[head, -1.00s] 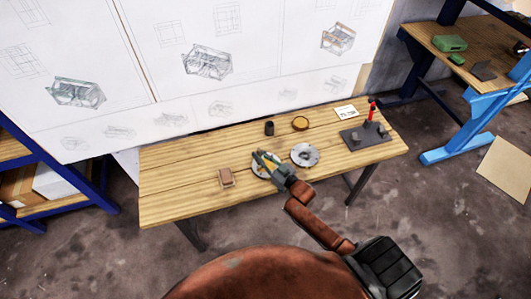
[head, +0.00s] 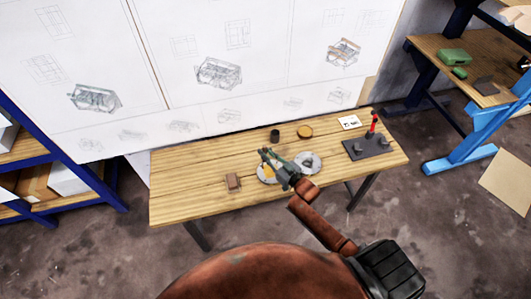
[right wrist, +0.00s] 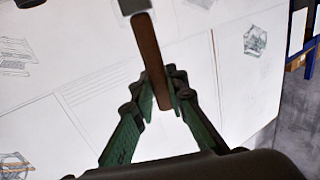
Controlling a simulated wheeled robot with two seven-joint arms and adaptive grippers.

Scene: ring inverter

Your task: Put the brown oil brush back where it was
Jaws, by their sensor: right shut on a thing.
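My right gripper (head: 267,155) is above the wooden table, in front of the two round grey discs in the head view. In the right wrist view, the same gripper (right wrist: 162,97) has its green fingers shut on the brown oil brush (right wrist: 151,50). The brush's brown handle points up the picture to a grey end at the top edge. In the head view the brush is too small to make out. A dark cup (head: 275,135) stands upright at the back of the table, just beyond the gripper, apart from it. My left gripper is not in view.
On the table (head: 190,189) are a brown block (head: 233,181), a left disc (head: 265,177) with something yellow, a right disc (head: 312,165), an orange-brown dish (head: 305,131), a white card (head: 349,122) and a dark plate with a red lever (head: 373,123). The left side is clear.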

